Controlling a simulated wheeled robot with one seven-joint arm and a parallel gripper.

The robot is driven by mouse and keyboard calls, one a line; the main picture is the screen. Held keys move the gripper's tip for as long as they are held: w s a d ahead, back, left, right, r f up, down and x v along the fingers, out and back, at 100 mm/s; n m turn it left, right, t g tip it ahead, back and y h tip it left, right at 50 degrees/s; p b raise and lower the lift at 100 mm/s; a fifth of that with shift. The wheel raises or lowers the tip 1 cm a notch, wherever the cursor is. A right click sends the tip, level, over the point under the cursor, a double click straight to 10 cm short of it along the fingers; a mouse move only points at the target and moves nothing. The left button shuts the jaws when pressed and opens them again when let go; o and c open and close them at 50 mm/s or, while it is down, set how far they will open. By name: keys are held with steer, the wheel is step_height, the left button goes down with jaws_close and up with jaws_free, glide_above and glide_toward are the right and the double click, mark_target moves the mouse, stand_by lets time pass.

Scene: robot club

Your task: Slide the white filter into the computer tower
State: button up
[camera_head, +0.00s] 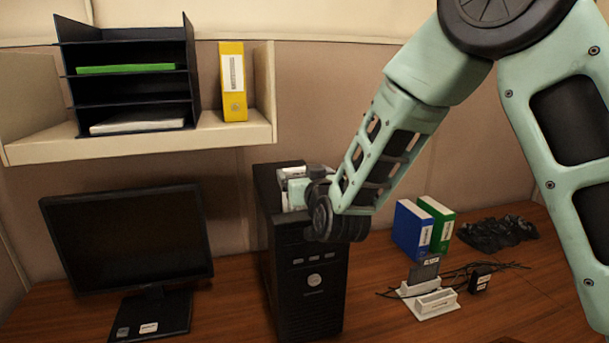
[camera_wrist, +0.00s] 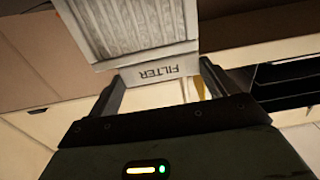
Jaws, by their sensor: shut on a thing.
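The black computer tower (camera_head: 310,290) stands upright on the desk, right of the monitor, in the head view. My gripper (camera_wrist: 160,72) is shut on the white filter (camera_wrist: 135,28), with one finger at each side of its labelled end. The filter has a pale frame, a grey pleated middle and the word FILTER on its near edge. In the head view my wrist is over the tower's top, and a white piece that looks like the filter (camera_head: 291,172) shows behind it. My arm hides the fingers there. I cannot tell whether the filter touches the tower, and no slot shows.
A monitor (camera_head: 130,240) stands left of the tower. A shelf (camera_head: 30,152) above holds a dark tray rack (camera_head: 125,50) and a yellow binder (camera_head: 232,80). Blue (camera_head: 411,230) and green (camera_head: 440,222) binders, a white dock (camera_head: 430,302) and cables lie to the right.

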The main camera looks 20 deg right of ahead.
mark_target(304, 212)
steer(key=shift+f+b, duration=2.9)
steer(key=shift+b, duration=0.15)
stand_by(1.0)
steer(key=o, duration=1.1)
step_height(304, 212, up, 7)
steer(key=p, duration=0.3)
steer(key=shift+p, duration=0.35)
stand_by(0.6)
